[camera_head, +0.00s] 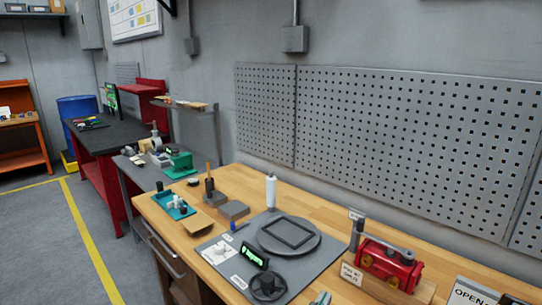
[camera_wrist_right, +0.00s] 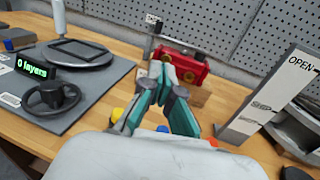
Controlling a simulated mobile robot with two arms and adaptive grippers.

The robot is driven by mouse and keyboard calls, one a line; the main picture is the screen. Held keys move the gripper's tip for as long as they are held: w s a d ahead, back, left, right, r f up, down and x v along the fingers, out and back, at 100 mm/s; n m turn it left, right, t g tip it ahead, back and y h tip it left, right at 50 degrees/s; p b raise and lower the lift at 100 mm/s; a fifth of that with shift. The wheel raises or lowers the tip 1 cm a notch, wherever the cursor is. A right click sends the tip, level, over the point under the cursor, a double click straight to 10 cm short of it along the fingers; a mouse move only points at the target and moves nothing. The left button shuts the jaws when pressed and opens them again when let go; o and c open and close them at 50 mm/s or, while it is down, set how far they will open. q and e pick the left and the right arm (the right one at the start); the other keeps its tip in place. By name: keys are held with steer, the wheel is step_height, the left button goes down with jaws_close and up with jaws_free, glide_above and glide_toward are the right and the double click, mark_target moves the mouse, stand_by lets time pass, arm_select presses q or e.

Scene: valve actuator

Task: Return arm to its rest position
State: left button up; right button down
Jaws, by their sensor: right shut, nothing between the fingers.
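My right gripper (camera_head: 322,298) just enters at the bottom edge of the head view, in front of the workbench, and most of it is out of frame. In the right wrist view the gripper (camera_wrist_right: 162,68) shows its grey and teal fingers brought together at the tips, with nothing held. The red valve actuator (camera_head: 390,267) sits on a wooden base on the bench, with a grey lever on top. In the right wrist view the actuator (camera_wrist_right: 186,69) appears beyond the fingertips, partly hidden by them; any gap to it is hard to judge. My left gripper is not seen.
A grey mat (camera_head: 222,272) carries a round plate (camera_head: 272,240), a black handwheel (camera_head: 268,287) and a small display (camera_head: 254,257). A white bottle (camera_head: 271,191) stands behind. An "OPEN" sign (camera_wrist_right: 270,98) stands right of the actuator. A perforated panel (camera_head: 400,140) backs the bench.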

steer(key=s+d+f+m+g+y, duration=0.1)
steer(key=s+d+f+m+g, duration=0.1)
steer(key=s+f+m, duration=0.2)
steer(key=s+d+f+m+g+y, duration=0.1)
steer(key=s+d+f+m+g, duration=0.1)
steer(key=f+m, duration=0.3)
steer(key=s+d+f+m+g+y, duration=0.2)
steer(key=s+d+f+m+g, duration=0.1)
steer(key=s+d+f+m, duration=0.1)
steer(key=shift+s+d+f, duration=0.1)
steer(key=shift+s+f, duration=0.6)
steer(key=shift+s, duration=0.1)
steer(key=s+d+f+m+g+y, duration=0.25)
steer(key=s+m+g+y, duration=0.3)
steer(key=s+m, duration=1)
step_height(320, 180, down, 29)
steer(key=s+n+b, duration=0.1)
steer(key=s+b, duration=0.1)
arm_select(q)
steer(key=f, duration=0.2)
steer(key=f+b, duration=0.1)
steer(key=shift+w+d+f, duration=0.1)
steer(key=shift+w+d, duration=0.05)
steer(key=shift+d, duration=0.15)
arm_select(e)
steer(key=s+d+f+g, duration=0.1)
steer(key=s+d+f, duration=0.1)
steer(key=s+f, duration=1.4)
steer(key=shift+s+f, duration=0.25)
steer(key=shift+f, duration=0.05)
